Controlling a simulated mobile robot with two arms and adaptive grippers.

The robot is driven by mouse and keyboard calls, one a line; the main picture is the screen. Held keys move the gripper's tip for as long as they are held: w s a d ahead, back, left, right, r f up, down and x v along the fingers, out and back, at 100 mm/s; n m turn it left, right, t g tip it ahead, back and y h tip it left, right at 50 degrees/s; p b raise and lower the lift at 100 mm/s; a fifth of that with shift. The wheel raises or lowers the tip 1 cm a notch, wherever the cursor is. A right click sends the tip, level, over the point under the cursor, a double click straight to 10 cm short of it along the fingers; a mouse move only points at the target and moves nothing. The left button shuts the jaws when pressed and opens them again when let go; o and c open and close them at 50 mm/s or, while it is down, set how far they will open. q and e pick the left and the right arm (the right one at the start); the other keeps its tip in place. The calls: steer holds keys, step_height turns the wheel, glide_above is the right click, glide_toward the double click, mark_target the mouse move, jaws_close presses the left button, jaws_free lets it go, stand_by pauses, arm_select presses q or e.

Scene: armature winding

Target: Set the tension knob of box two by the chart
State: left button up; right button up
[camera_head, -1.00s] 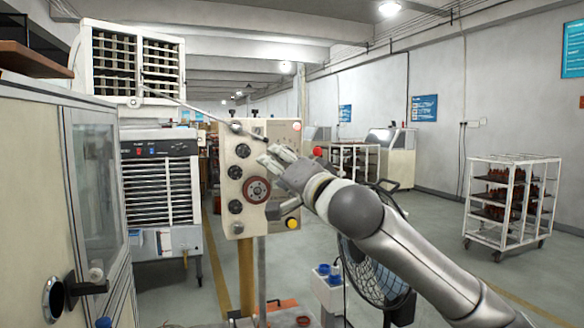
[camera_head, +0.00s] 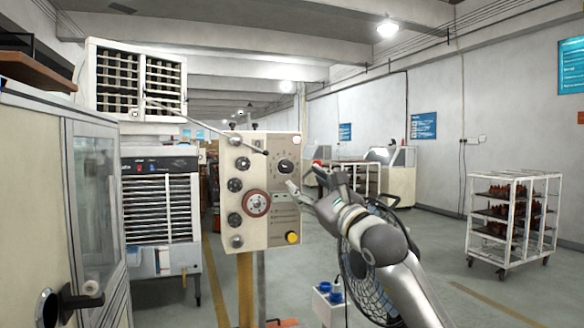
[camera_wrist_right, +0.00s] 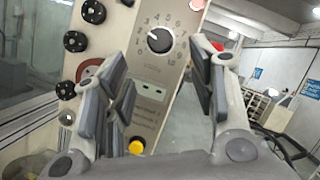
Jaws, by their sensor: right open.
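A beige control box (camera_head: 258,225) stands on a post in the middle of the head view. Its black dial knob (camera_head: 285,166) sits at the upper right of its face. In the right wrist view the knob (camera_wrist_right: 160,40) shows a white pointer mark and a ring of numbers; its pointer tilts to the upper left. My right gripper (camera_head: 309,180) is open and empty, in front of the box and below right of the knob. In the wrist view its fingers (camera_wrist_right: 160,62) stand on either side of the knob's line, apart from it. My left gripper is out of view.
Other dark knobs, a red-brown disc (camera_head: 256,203) and a yellow button (camera_head: 292,237) are on the same face. A fan (camera_head: 375,265) stands behind my right arm. Blue wall posters (camera_head: 423,126) are too small to read. A white rack (camera_head: 510,220) stands right.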

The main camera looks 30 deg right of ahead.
mark_target(289, 170)
steer(key=p+x, duration=0.3)
steer(key=x, duration=0.3)
steer(key=shift+w+r, duration=0.1)
steer(key=shift+r, duration=0.1)
steer(key=shift+w, duration=0.7)
steer(key=c, duration=1)
steer(key=shift+n+y, duration=0.4)
steer(key=shift+n, duration=0.4)
steer(key=shift+c, duration=0.2)
steer(key=o, duration=1)
steer(key=shift+o, duration=0.2)
